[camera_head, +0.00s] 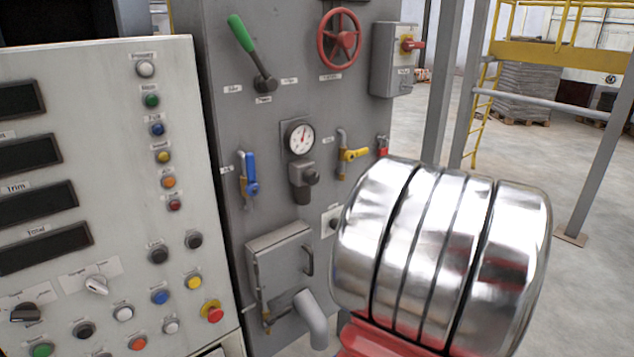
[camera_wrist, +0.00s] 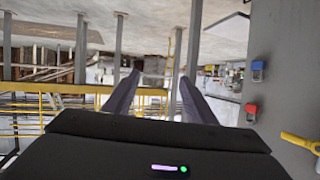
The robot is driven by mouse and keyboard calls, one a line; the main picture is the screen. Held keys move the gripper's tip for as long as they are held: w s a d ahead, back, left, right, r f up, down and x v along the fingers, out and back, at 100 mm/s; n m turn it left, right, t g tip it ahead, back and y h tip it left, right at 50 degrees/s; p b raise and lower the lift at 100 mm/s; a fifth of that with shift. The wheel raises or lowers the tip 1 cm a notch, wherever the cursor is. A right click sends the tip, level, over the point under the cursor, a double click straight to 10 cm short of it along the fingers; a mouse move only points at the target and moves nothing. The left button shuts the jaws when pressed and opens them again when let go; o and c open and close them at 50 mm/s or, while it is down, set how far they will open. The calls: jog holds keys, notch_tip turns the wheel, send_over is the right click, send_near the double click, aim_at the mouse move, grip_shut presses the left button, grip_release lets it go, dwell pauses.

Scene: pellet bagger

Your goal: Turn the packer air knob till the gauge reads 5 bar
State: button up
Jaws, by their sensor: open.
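The round white gauge (camera_head: 300,138) is on the grey panel in the head view. Its red needle points roughly up, but the scale is too small to read. The dark grey regulator with its air knob (camera_head: 311,176) sits just below the gauge and is unobstructed. My gripper (camera_wrist: 159,78) shows in the wrist view, with its two dark fingers apart and nothing between them. It points past the panel's edge into the hall. The gauge and knob are not in the wrist view, and my gripper is not visible in the head view.
A blue-handled valve (camera_head: 250,174) is left of the knob and a yellow-handled valve (camera_head: 352,154) right of it. Above are a green lever (camera_head: 241,34) and a red handwheel (camera_head: 339,40). Padlocks, blue (camera_wrist: 258,71) and red (camera_wrist: 251,111), hang on the panel (camera_wrist: 290,60).

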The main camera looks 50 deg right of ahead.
jog(key=a+f+m+y, duration=0.3)
jog(key=a+f+m, duration=0.1)
jog(key=f+m, duration=0.15)
jog(key=m+t+y, duration=0.7)
jog(key=m+t, duration=0.6)
jog(key=t, duration=0.4)
send_near(315, 180)
jog(key=v, duration=0.5)
jog(key=shift+w+a+r, duration=0.1)
jog(key=shift+w+r, duration=0.1)
jog(key=shift+r, duration=0.15)
jog(key=x, duration=1.3)
jog(key=shift+w+d+f, duration=0.2)
jog(key=shift+w+f, duration=0.05)
jog(key=shift+w, duration=0.15)
